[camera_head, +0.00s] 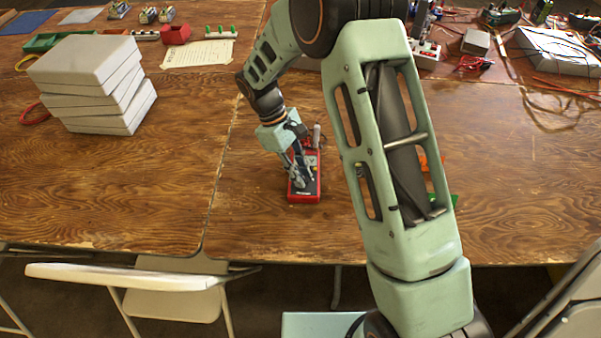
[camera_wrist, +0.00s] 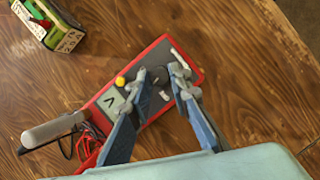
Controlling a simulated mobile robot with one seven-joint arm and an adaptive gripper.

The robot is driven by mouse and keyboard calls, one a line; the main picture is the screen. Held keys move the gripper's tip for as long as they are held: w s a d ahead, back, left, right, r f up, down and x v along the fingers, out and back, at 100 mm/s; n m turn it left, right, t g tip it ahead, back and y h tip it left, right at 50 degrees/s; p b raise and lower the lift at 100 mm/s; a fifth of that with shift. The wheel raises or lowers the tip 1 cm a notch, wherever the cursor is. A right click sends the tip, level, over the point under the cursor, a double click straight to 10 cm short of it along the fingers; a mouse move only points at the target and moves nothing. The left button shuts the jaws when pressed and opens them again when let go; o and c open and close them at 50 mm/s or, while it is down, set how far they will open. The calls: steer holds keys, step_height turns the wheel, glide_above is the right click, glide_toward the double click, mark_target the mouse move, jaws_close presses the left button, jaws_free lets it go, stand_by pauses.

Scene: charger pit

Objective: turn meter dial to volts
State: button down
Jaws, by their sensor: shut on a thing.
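The red meter (camera_head: 304,199) with a dark face lies flat on the wooden table, under my gripper (camera_head: 302,183). In the wrist view the meter (camera_wrist: 188,47) lies diagonally, with a grey display (camera_wrist: 111,101) and a yellow button (camera_wrist: 120,81) towards its lower left end. The dark dial (camera_wrist: 159,77) sits between the two fingertips of my gripper (camera_wrist: 158,72). My gripper is shut on the dial from either side. The fingers hide part of the meter's face, and I cannot read the dial's setting or markings.
A grey-handled probe (camera_wrist: 52,130) and red and black leads (camera_wrist: 92,140) lie at the meter's lower left end. A small labelled box (camera_wrist: 50,24) stands nearby. White boxes (camera_head: 88,75) are stacked at left. A chair (camera_head: 130,279) stands before the table.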

steer(key=shift+w+d+m+g+y, duration=0.15)
steer(key=shift+m+g+y, duration=0.15)
steer(key=shift+m, duration=0.7)
steer(key=c, duration=1.8)
jaws_free()
steer(key=shift+o, duration=0.2)
steer(key=shift+r, duration=0.1)
steer(key=v, duration=1.2)
